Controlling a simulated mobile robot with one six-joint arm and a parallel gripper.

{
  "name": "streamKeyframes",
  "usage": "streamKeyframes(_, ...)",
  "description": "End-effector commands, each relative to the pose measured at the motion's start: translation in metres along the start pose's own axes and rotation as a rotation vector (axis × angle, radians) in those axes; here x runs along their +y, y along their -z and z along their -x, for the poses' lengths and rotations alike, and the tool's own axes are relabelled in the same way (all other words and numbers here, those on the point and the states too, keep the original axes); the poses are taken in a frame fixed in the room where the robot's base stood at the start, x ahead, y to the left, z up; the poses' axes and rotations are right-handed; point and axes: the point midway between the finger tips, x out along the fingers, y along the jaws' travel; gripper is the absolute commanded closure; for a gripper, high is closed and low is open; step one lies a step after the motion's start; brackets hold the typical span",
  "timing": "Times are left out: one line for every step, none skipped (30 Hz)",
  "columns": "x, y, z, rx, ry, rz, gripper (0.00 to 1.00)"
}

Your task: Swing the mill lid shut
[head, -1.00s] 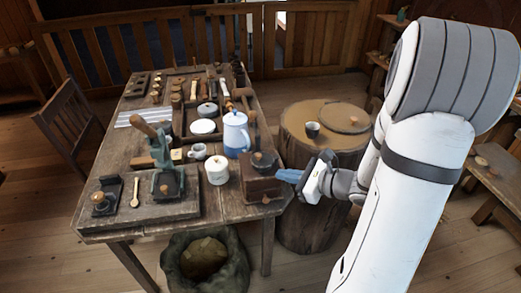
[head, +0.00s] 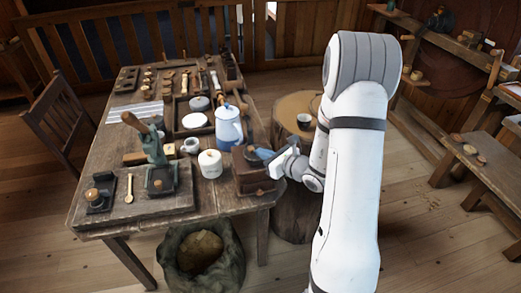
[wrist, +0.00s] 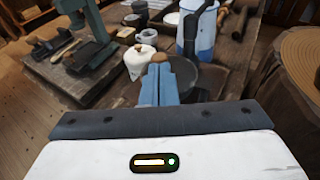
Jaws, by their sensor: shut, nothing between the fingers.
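The mill is a brown wooden box (head: 256,182) at the near right corner of the table, with a dark round metal top. In the wrist view the dark round part (wrist: 208,80) lies just right of and behind my fingers; whether it is the lid or the bowl is unclear. My gripper (head: 259,154) is shut and empty, with its blue fingertips at the mill's top from the right. In the wrist view a small brown wooden knob (wrist: 159,57) shows right beyond the fingertips. I cannot tell whether they touch it. The fingers hide part of the top.
A white lidded jar (head: 210,164) stands just left of the mill, and a blue-and-white pot (head: 228,128) behind it. A green press (head: 156,150) stands farther left. A round stump (head: 294,215) is right of the table, partly behind my arm. A sack (head: 202,258) sits in front.

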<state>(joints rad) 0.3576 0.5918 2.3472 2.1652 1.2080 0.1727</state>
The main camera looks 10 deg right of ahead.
Motion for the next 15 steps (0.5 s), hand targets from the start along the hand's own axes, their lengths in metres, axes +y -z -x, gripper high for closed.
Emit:
streamKeyframes(0.001,-0.001,-0.006,0.001,-0.002,-0.001,1.00)
streamKeyframes(0.000,-0.001,-0.008,0.001,-0.001,0.000,1.00)
streamKeyframes(0.000,-0.001,-0.011,0.000,-0.001,0.000,1.00)
streamKeyframes(0.000,-0.001,-0.013,0.000,-0.001,0.000,1.00)
streamKeyframes(0.000,0.000,-0.014,0.001,-0.001,0.000,1.00)
streamKeyframes(0.000,0.000,-0.016,0.001,-0.001,0.000,1.00)
streamKeyframes(0.000,0.000,-0.016,0.001,-0.001,0.000,1.00)
streamKeyframes(0.000,0.000,-0.017,0.001,-0.001,0.000,1.00)
streamKeyframes(0.000,0.000,-0.017,0.001,-0.001,0.000,1.00)
streamKeyframes(0.000,0.000,-0.017,0.001,0.000,0.000,1.00)
streamKeyframes(0.000,0.000,-0.017,0.001,0.000,0.000,1.00)
streamKeyframes(0.000,0.000,-0.017,0.001,0.000,0.000,1.00)
streamKeyframes(0.000,0.000,-0.017,0.001,-0.001,0.000,1.00)
streamKeyframes(0.000,0.000,-0.017,0.001,-0.001,0.000,1.00)
streamKeyframes(0.000,0.000,-0.017,0.001,-0.001,0.000,1.00)
